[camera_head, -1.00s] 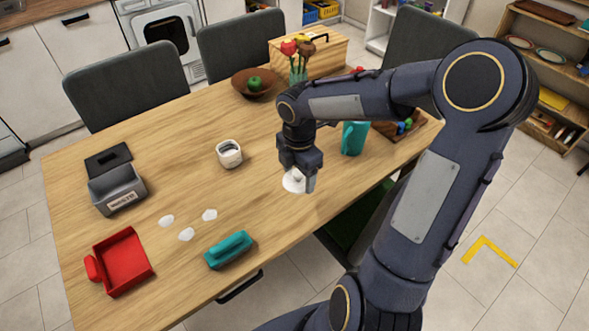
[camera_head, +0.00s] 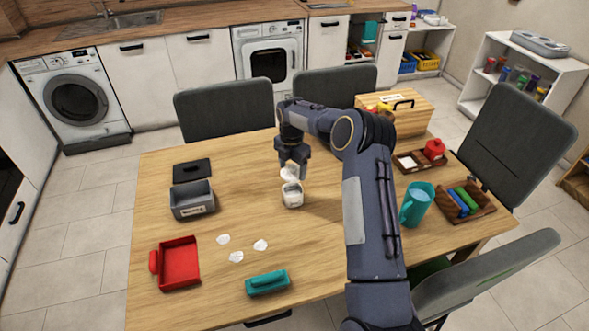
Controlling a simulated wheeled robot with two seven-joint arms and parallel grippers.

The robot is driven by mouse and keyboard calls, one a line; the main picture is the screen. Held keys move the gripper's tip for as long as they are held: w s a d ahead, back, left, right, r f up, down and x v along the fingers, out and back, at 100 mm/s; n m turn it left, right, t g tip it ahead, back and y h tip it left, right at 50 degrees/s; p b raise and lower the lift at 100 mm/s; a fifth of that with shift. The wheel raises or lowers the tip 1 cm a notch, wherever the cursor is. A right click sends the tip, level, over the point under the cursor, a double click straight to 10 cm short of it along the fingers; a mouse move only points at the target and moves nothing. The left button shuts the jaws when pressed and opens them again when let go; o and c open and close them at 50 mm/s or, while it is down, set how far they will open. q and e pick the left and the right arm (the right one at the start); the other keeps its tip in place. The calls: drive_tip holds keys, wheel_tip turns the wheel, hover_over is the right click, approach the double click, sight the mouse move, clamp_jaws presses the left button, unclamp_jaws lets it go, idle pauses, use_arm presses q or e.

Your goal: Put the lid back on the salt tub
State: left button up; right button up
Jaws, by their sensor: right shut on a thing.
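The salt tub (camera_head: 292,196) is a small white open-topped tub standing upright near the middle of the wooden table. My right gripper (camera_head: 292,168) is shut on the white lid (camera_head: 291,174), which it holds tilted just above and behind the tub's mouth. I cannot tell whether the lid touches the rim. My left gripper is not in view.
Left on the table (camera_head: 320,240) are a grey waste bin (camera_head: 192,200), its dark lid (camera_head: 192,171), a red dustpan (camera_head: 178,263), several white scraps (camera_head: 236,257) and a teal brush (camera_head: 267,282). A teal mug (camera_head: 417,204) stands right of my arm, by a wooden tray (camera_head: 466,202).

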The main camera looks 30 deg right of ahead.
drive_tip(key=shift+f+b, duration=1.85)
drive_tip(key=shift+f, duration=1.3)
drive_tip(key=shift+f+b, duration=0.15)
drive_tip(key=shift+b, duration=0.25)
drive_tip(key=o, duration=1.2)
drive_tip(key=shift+c, duration=0.2)
drive_tip(key=shift+r+p, duration=2.1)
drive_tip(key=shift+r, duration=1.45)
